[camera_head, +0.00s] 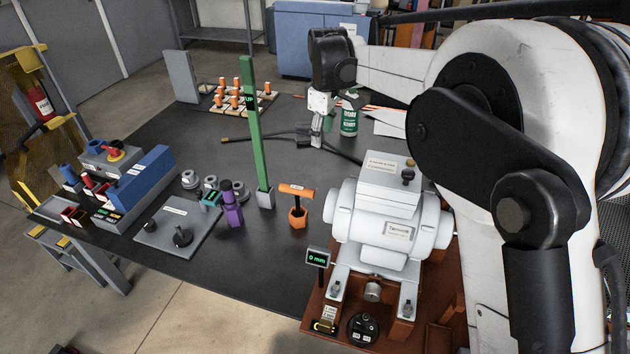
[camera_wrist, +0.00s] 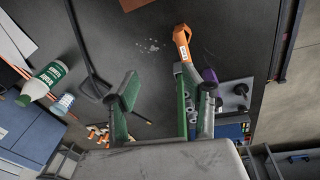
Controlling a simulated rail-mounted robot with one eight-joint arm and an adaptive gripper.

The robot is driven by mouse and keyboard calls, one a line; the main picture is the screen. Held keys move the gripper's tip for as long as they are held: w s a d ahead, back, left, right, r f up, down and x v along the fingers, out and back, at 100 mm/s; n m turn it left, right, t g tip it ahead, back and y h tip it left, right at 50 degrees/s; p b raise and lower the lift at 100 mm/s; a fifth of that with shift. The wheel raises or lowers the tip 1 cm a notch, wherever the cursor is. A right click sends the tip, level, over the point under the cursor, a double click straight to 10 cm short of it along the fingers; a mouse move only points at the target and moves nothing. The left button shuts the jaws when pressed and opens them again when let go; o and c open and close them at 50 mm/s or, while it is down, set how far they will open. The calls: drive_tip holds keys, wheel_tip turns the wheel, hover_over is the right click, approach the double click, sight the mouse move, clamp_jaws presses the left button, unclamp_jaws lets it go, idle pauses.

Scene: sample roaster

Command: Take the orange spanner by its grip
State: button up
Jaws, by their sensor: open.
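The orange spanner (camera_head: 297,190) is a T-shaped piece with a pale label on its crossbar. It stands upright in an orange hexagonal base (camera_head: 298,217) on the dark table, left of the white motor. In the wrist view the spanner (camera_wrist: 181,38) shows at the top, right of centre, beyond the fingertips. My gripper (camera_head: 316,138) hangs over the table, farther back than the spanner and apart from it. In the wrist view my gripper (camera_wrist: 160,96) has its fingers spread with nothing held between them.
A tall green post (camera_head: 253,120) stands just left of the spanner. The white motor (camera_head: 385,230) is close on its right. A green-and-white bottle (camera_head: 349,122) stands near my gripper.

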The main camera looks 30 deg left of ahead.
drive_tip(key=n+g+h, duration=0.1)
drive_tip(key=n, duration=0.1)
approach(297, 187)
wheel_tip(297, 187, down, 10)
drive_tip(key=shift+f+b, duration=0.2)
drive_tip(key=shift+b, duration=0.35)
drive_tip(key=shift+f+b, duration=0.25)
drive_tip(key=shift+b, duration=0.15)
idle(0.4)
clamp_jaws()
idle(0.4)
